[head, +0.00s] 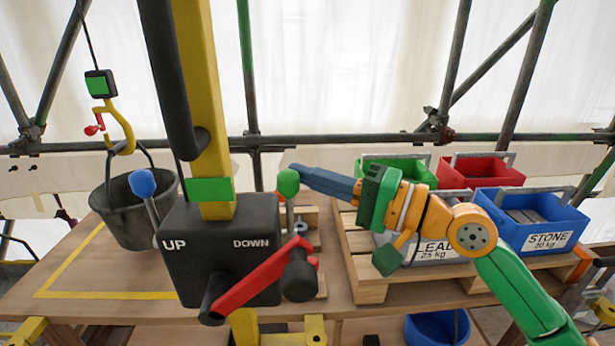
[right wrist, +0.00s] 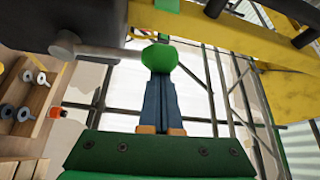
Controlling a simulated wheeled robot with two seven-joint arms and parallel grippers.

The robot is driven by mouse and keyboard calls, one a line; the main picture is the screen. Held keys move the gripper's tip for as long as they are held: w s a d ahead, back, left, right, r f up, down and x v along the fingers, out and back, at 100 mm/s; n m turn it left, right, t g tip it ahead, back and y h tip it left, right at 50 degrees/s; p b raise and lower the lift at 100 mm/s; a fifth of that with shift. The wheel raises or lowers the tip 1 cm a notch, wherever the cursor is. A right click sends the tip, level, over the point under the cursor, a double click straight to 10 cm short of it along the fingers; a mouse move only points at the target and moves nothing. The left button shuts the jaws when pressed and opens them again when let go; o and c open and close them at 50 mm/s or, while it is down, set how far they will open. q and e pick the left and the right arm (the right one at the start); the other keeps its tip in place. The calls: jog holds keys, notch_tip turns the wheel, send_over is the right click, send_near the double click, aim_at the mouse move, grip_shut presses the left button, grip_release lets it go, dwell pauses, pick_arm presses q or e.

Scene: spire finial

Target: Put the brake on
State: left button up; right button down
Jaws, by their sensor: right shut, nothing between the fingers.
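A black winch box (head: 222,245) marked UP and DOWN stands on a yellow post. A lever with a blue knob (head: 143,182) rises at its left. A lever with a green knob (head: 288,182) rises at its right. A red crank arm (head: 262,276) with a black grip (head: 299,280) is on its front. My right gripper (head: 304,178) reaches in from the right, its blue fingers shut and empty. Their tips are at the green knob, which also shows just beyond them in the right wrist view (right wrist: 160,58); whether they touch is unclear. My left gripper is not in view.
A dark bucket (head: 130,215) stands at the left, its handle at a yellow hook (head: 122,130) with a red latch. Green, red and blue crates (head: 530,222) and a grey LEAD crate stand on a pallet (head: 370,288) at the right. Scaffold poles run behind.

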jog(key=s+f+n+g+y+b, duration=0.1)
jog(key=s+f+n+y+b, duration=0.2)
jog(key=s+n+b, duration=0.4)
jog(key=shift+s+n+y+b, duration=0.3)
jog(key=shift+n+y+b, duration=0.3)
jog(key=shift+b, duration=1.85)
